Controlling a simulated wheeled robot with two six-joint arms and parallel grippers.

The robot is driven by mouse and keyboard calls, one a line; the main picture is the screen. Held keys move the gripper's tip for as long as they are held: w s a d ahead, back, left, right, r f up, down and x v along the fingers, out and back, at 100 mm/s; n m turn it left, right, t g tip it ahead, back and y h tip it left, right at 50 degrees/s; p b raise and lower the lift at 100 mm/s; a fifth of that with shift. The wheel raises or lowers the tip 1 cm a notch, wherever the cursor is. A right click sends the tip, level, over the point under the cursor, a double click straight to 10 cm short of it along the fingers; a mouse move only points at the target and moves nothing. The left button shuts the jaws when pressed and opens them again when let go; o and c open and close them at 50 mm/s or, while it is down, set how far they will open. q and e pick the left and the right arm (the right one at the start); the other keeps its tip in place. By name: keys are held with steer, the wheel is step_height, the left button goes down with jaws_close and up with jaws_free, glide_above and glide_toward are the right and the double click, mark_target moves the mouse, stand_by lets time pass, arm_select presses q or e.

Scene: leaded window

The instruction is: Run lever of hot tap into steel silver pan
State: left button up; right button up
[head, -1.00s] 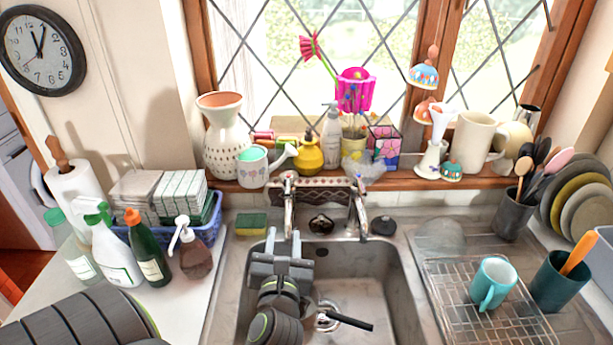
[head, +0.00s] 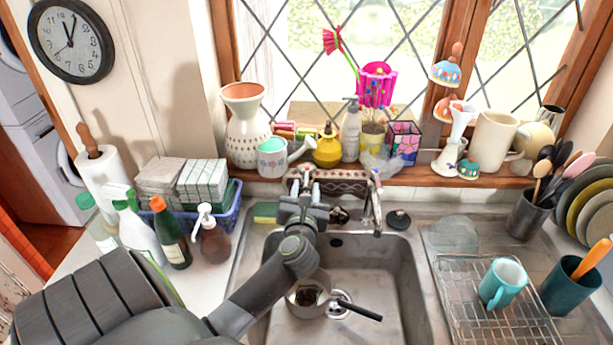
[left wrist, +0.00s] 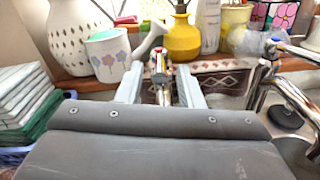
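The hot tap (left wrist: 160,65), with a red mark on top, stands between the two fingers of my left gripper (left wrist: 160,88) in the left wrist view. The fingers are spread apart on either side of it; I cannot tell whether they touch it. In the head view my left gripper (head: 304,186) reaches over the sink and hides most of this tap. The steel pan (head: 310,312) sits in the sink below, its black handle (head: 354,309) pointing right. The pan holds something dark, and my left arm partly covers it. My right gripper is not in view.
The cold tap (head: 375,200) stands to the right and also shows in the left wrist view (left wrist: 268,70). A sponge (head: 265,212) lies left of the taps. A wire rack (head: 470,300) with a teal mug (head: 503,283) is at right. Vases and pots crowd the sill behind.

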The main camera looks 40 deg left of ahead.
mark_target(308, 170)
arm_select(q)
steer(key=shift+p+x, duration=0.3)
steer(key=shift+x, duration=1.75)
jaws_close()
